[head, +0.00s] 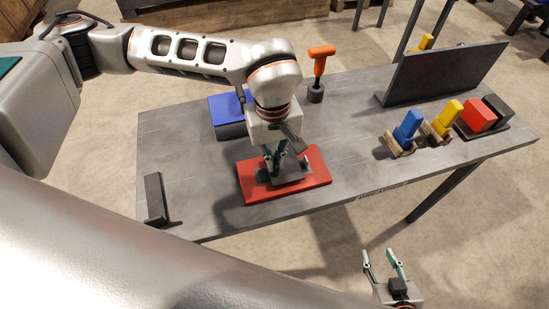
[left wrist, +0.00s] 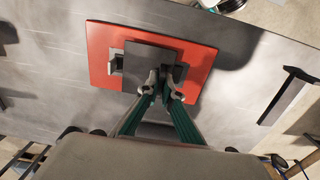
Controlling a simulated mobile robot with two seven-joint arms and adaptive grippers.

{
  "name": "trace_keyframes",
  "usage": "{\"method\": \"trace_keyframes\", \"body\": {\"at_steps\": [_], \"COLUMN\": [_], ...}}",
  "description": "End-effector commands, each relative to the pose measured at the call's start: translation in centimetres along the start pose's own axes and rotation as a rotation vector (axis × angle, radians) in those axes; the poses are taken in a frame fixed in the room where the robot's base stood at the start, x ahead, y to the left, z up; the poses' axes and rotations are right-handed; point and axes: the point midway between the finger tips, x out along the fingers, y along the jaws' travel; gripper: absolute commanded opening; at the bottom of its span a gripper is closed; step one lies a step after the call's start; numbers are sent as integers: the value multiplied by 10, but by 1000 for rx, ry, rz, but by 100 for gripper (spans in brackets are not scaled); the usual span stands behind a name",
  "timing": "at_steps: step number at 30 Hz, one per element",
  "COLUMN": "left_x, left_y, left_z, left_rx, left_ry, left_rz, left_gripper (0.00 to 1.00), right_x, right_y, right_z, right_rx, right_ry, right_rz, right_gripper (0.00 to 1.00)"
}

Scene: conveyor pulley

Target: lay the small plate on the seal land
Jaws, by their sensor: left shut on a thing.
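The small plate (left wrist: 146,62) is a dark grey square in the left wrist view. My left gripper (left wrist: 161,82) is shut on its near edge; it also shows in the head view (head: 277,170). The plate is over a lighter grey block (left wrist: 117,65) on a red base (left wrist: 98,50), which also shows in the head view (head: 313,187). The plate hides the block's middle, so I cannot make out the seal land or tell whether they touch. My right gripper (head: 383,263) is open and empty, off the table's front edge.
A blue-topped box (head: 226,112) and an orange-handled tool (head: 319,65) stand behind the base. A dark bracket (head: 156,198) is at the table's left. Blue, yellow and red pieces (head: 478,115) stand at right before a dark panel (head: 440,75).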

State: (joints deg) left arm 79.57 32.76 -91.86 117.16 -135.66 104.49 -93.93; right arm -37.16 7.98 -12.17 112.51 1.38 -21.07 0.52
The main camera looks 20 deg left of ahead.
Motion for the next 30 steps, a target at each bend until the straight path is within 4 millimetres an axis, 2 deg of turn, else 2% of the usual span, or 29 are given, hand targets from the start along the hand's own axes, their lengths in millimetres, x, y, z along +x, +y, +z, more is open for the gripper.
{"method": "trace_keyframes", "body": {"at_steps": [19,22,30], "left_x": [11,11,12], "left_y": [0,0,-1], "left_z": [0,0,0], "left_rx": [0,0,0], "left_ry": [0,1,0], "left_rz": [1,1,-1], "left_gripper": [0,25,25], "right_x": [4,4,4], "right_y": [-2,-2,-2], "right_z": [11,11,11], "right_rx": [1,1,1], "right_ry": [-9,-10,-10], "right_rz": [-3,-3,-3], "right_gripper": [40,40,40]}}
